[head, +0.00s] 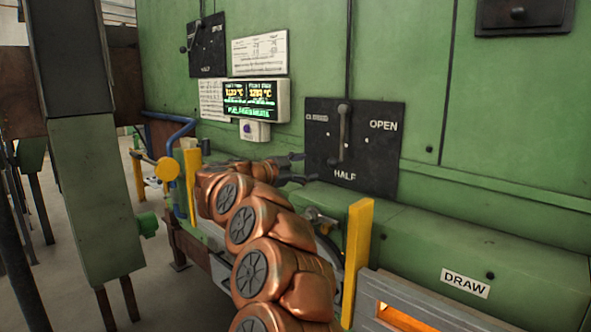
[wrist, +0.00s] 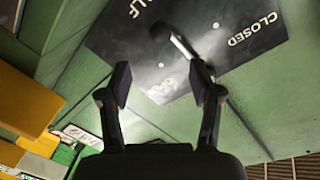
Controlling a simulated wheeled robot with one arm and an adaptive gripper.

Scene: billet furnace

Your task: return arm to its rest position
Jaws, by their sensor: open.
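My arm (head: 262,225), copper-coloured, reaches up and away along the front of the green furnace. My gripper (head: 300,168) is open just left of a black lever plate (head: 378,153) marked CLOSED, HALF and OPEN. The plate's lever (head: 344,128) stands about upright in the head view. In the wrist view, my gripper (wrist: 160,82) has its two fingers spread with nothing held between them. The lever (wrist: 184,45) shows beyond the fingers, its lower part partly behind the right finger. I cannot tell the exact gap between fingers and lever.
A yellow post (head: 356,262) stands close right of my arm, beside a glowing opening (head: 405,318) under the DRAW label (head: 465,283). A temperature display (head: 256,100) and a second lever plate (head: 207,46) are above left. Open floor (head: 185,290) lies left of my arm.

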